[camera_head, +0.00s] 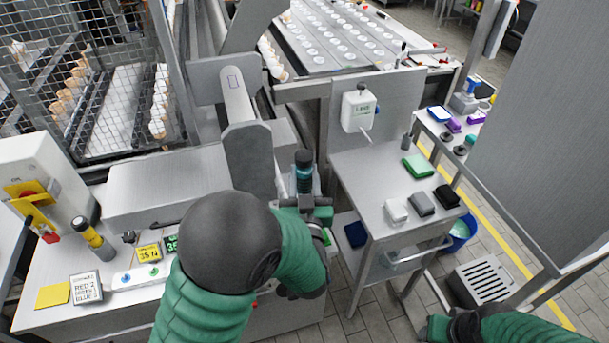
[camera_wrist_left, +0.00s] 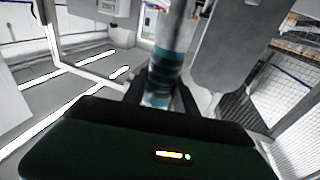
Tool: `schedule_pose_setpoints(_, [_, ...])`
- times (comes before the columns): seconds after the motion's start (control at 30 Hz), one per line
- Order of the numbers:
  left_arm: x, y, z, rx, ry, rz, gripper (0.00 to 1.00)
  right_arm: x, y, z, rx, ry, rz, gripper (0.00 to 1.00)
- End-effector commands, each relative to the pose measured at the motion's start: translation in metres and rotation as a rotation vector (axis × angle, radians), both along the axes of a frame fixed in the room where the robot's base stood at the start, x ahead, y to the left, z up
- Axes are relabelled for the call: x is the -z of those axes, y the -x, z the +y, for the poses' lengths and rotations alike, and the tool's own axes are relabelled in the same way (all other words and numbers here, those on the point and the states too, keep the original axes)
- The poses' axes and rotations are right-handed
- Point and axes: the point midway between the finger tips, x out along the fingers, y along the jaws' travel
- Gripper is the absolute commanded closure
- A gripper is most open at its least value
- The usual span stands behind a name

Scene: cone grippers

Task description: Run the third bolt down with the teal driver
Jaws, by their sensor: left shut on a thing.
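The teal driver (camera_head: 304,172) stands roughly upright, with a dark top and a teal band. My left gripper (camera_head: 305,203) is shut on it, beside the grey column of the machine. In the left wrist view the driver (camera_wrist_left: 166,72) rises between the dark fingers of my left gripper (camera_wrist_left: 162,98). Its tip and the bolts cannot be made out; my left arm and the machine cover part of that area. My right gripper (camera_head: 438,330) is only partly in view at the bottom right, and its fingers cannot be read.
On the left bench are a yellow 35 N card (camera_head: 149,252), a lettered sign (camera_head: 87,287) and a yellow-black tool (camera_head: 93,238). A mesh guard (camera_head: 85,75) stands behind.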

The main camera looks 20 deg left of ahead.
Motion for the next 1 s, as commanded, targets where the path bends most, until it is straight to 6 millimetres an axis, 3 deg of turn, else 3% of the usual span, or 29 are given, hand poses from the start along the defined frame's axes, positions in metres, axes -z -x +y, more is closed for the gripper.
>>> schedule_pose_setpoints(1.0, [0.011,0.000,0.000,0.000,0.000,-0.003,1.00,0.011,0.000,0.000,0.000,0.000,0.000,0.50])
